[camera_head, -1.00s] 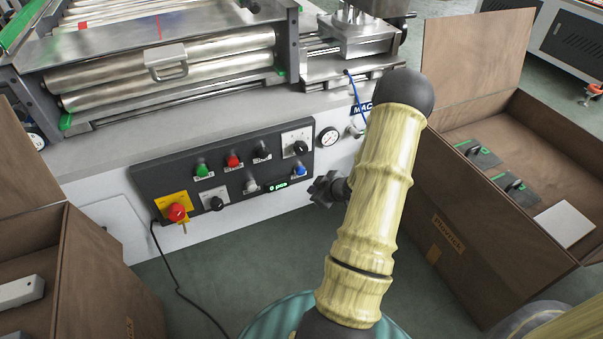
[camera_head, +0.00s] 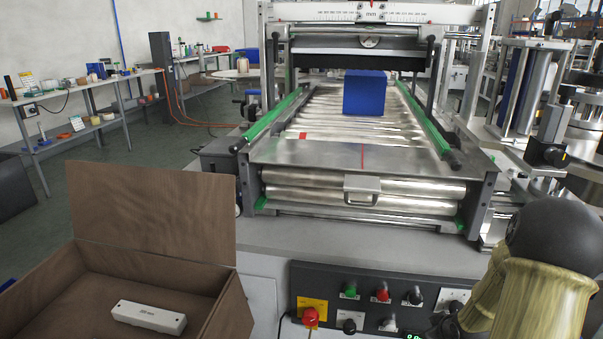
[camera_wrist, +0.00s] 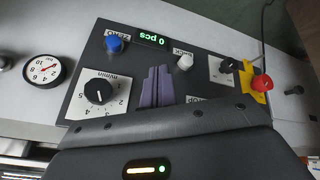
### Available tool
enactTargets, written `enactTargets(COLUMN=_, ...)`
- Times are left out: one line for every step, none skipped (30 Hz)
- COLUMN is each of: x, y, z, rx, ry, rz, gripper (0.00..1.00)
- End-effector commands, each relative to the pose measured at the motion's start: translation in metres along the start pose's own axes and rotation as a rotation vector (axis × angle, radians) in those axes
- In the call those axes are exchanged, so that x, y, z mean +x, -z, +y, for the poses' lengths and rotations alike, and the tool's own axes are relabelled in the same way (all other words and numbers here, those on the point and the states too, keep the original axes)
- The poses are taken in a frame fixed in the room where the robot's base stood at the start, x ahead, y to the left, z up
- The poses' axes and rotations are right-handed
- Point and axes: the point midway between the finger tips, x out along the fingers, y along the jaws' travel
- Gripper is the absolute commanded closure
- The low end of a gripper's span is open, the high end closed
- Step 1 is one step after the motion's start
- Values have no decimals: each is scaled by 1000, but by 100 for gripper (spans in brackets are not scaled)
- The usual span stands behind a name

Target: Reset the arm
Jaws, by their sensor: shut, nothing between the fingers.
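My gripper (camera_wrist: 157,72) shows in the wrist view as two purple fingers pressed together, empty, in front of the machine's dark control panel (camera_wrist: 205,82). The panel appears upside down there, with a blue button (camera_wrist: 114,44), a green "0 pcs" display (camera_wrist: 150,39), a dial knob (camera_wrist: 98,90) and a red stop button (camera_wrist: 262,83) on yellow. Whether the fingers touch the panel cannot be told. In the head view my arm (camera_head: 535,290) is at the lower right, and its lower part is cut off by the frame.
The labelling machine (camera_head: 365,228) fills the middle, with a blue block (camera_head: 366,92) on its rollers. An open brown box (camera_head: 150,215) at lower left holds a white device (camera_head: 148,317). A round gauge (camera_wrist: 45,69) sits beside the panel. A workbench (camera_head: 80,125) stands at far left.

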Motion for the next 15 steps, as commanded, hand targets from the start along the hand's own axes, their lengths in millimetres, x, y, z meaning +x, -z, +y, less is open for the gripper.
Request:
enactTargets(x=-23, y=17, z=-12, rx=5, ry=-4, rz=-26, gripper=100)
enactTargets(x=-32, y=22, z=-19, rx=18, ry=-6, rz=-44, gripper=100)
enactTargets(x=-45, y=29, z=-29, rx=34, ry=-7, rz=-65, gripper=100)
enactTargets(x=-55, y=34, z=-37, rx=48, ry=-7, rz=-81, gripper=100)
enactTargets(x=-66, y=37, z=-45, rx=62, ry=-6, rz=-97, gripper=100)
enactTargets(x=-79, y=42, z=-56, rx=82, ry=-6, rz=-117, gripper=100)
enactTargets(x=-90, y=45, z=-65, rx=98, ry=-4, rz=-132, gripper=100)
enactTargets(x=-100, y=48, z=-74, rx=112, ry=-1, rz=-145, gripper=100)
enactTargets(x=-114, y=51, z=-85, rx=133, ry=4, rz=-162, gripper=100)
enactTargets(x=-123, y=52, z=-94, rx=148, ry=9, rz=-175, gripper=100)
enactTargets(x=-132, y=54, z=-101, rx=162, ry=14, rz=-186, gripper=100)
enactTargets(x=-142, y=54, z=-111, rx=181, ry=21, rz=-200, gripper=100)
enactTargets(x=-150, y=54, z=-118, rx=193, ry=26, rz=-208, gripper=100)
enactTargets(x=-156, y=55, z=-124, rx=204, ry=32, rz=-217, gripper=100)
enactTargets(x=-165, y=54, z=-133, rx=219, ry=40, rz=-228, gripper=100)
